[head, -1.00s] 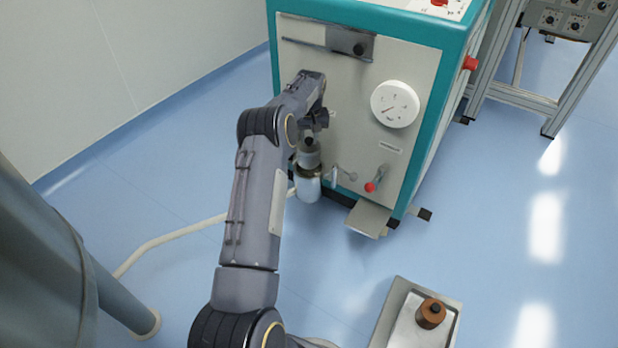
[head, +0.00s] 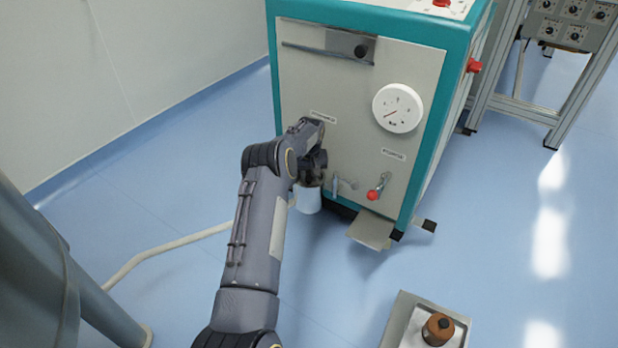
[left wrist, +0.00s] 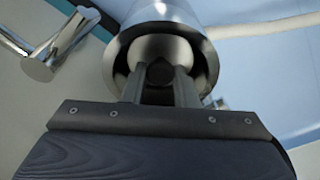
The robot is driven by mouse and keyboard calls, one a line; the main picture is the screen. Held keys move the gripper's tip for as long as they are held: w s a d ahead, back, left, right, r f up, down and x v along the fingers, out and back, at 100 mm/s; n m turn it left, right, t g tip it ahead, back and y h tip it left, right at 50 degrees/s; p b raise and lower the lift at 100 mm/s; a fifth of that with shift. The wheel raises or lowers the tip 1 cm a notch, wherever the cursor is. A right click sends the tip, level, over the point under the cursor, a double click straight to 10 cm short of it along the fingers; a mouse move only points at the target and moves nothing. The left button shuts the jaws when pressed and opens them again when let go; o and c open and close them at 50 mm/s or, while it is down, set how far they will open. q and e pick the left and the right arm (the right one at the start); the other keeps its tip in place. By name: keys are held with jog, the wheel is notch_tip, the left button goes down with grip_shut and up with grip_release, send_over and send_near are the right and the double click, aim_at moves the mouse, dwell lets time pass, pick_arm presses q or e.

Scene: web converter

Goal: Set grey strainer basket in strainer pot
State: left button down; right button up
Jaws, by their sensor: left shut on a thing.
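My left gripper (head: 313,172) is low in front of the machine, right over the strainer pot (head: 308,201), a pale cylinder at the machine's lower left front. In the left wrist view the gripper (left wrist: 160,88) is shut on the black knob (left wrist: 160,73) of the grey strainer basket (left wrist: 160,48). The basket's pale round top appears within the pot's dark ring-shaped rim (left wrist: 116,62). How deep it sits, and whether it touches bottom, I cannot tell. In the head view the gripper hides the basket. My right gripper is in neither view.
The teal and grey machine (head: 350,110) has a gauge (head: 398,108), a red-knobbed lever (head: 378,188) and small taps right of the pot. A tray (head: 395,322) holding a brown knobbed piece (head: 438,329) lies at lower right. A pale hose (head: 165,245) crosses the floor.

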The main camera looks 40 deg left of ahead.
pick_arm(q)
jog(key=shift+f, duration=0.1)
jog(key=c, duration=1.1)
grip_release()
jog(key=shift+c, duration=0.2)
notch_tip(320, 180, up, 12)
jog(key=s+d+p, duration=0.1)
jog(key=p, duration=0.3)
jog(key=shift+s+d+p, duration=0.15)
jog(key=shift+p, duration=0.2)
